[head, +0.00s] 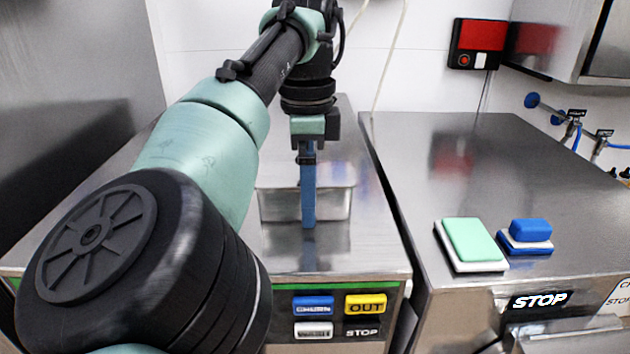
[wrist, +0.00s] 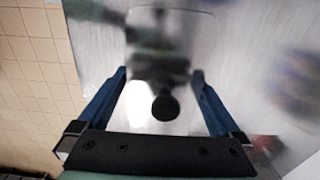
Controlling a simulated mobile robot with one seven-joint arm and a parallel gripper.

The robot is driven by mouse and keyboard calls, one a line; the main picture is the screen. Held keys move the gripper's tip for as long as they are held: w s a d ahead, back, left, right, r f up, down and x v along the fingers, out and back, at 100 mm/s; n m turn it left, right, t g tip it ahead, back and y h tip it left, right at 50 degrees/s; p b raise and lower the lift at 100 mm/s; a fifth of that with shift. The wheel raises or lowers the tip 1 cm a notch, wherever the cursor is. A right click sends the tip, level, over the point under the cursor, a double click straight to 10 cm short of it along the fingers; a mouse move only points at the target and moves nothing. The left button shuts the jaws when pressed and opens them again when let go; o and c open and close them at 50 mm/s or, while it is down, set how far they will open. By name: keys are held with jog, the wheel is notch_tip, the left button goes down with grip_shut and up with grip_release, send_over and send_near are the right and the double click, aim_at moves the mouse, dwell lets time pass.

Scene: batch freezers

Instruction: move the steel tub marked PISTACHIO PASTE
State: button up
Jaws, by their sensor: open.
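A steel tub (head: 278,205) with a pale, see-through-looking rim or lid stands on the left steel machine top, below my arm. No marking on it can be read from here. My gripper (head: 308,222) points down in front of the tub in the head view and hides part of its front. In the wrist view my gripper (wrist: 162,88) has its two blue fingers spread wide apart with nothing held between them. A blurred, shiny steel surface with a rounded outline (wrist: 190,25), seemingly the tub, lies beyond the fingers. Whether the fingers straddle its wall cannot be told.
The left machine's front carries CHURN, OUT and STOP buttons (head: 340,305). On the right machine top lie a green-and-white block (head: 472,240) and a blue-and-white block (head: 528,235). A narrow gap separates the machines. The right machine's rear top is clear. Valves (head: 575,125) line the right wall.

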jog(key=shift+w+a+f, duration=0.25)
jog(key=shift+w+a, duration=0.05)
jog(key=shift+a, duration=0.05)
jog(key=shift+c, duration=0.2)
jog(key=shift+s+d+r, duration=0.1)
jog(key=shift+s+d, duration=0.05)
jog(key=c, duration=1.5)
